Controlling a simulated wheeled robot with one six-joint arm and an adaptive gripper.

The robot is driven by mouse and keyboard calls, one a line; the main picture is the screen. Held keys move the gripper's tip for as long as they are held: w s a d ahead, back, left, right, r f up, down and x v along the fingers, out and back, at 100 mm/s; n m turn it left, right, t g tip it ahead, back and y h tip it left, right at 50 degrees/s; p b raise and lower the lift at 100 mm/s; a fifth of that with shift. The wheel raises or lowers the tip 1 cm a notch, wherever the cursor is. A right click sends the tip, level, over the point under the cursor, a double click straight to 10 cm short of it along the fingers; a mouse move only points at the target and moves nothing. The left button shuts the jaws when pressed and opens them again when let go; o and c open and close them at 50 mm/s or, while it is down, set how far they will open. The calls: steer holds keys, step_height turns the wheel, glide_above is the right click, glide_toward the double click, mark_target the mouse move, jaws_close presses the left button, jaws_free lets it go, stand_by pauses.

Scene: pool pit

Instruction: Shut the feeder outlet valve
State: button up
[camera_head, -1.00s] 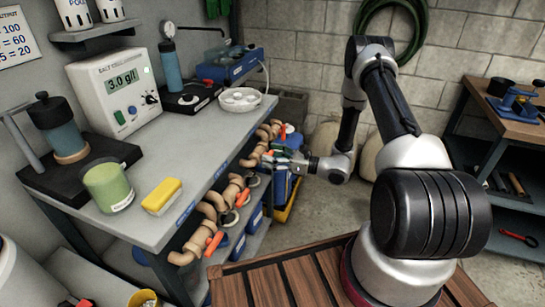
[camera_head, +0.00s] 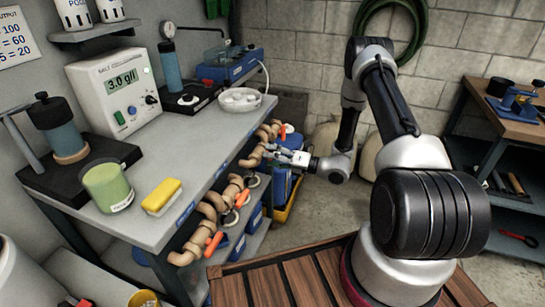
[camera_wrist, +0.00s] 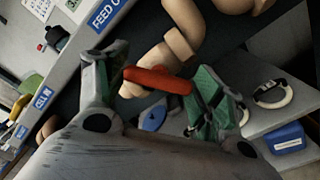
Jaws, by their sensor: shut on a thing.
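The feeder outlet valve has an orange-red lever (camera_wrist: 158,80) on a tan pipe (camera_wrist: 165,50), beneath a blue label (camera_wrist: 107,20) that reads "FEED O" before it is cut off. In the wrist view my gripper (camera_wrist: 155,90) has its green-padded fingers at the two ends of the lever, shut on it. The lever lies nearly level in that picture, at an angle across the pipe. In the head view my gripper (camera_head: 276,152) is at the far part of the pipe row along the bench front; its fingers hide the valve they hold.
Other orange valve levers (camera_head: 214,243) and (camera_head: 243,198) stick out along the nearer pipes. The grey bench (camera_head: 165,212) bears a salt controller (camera_head: 115,90) and a yellow sponge (camera_head: 162,196). Blue bins (camera_wrist: 286,138) sit on the shelf below. Open floor (camera_head: 325,210) lies right of the bench.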

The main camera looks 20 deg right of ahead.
steer(key=m, duration=0.6)
steer(key=shift+f, duration=0.15)
steer(key=shift+m, duration=0.3)
steer(key=o, duration=1)
steer(key=shift+d, duration=0.15)
steer(key=v, duration=1.1)
steer(key=shift+s+d, duration=0.25)
steer(key=shift+d, duration=0.05)
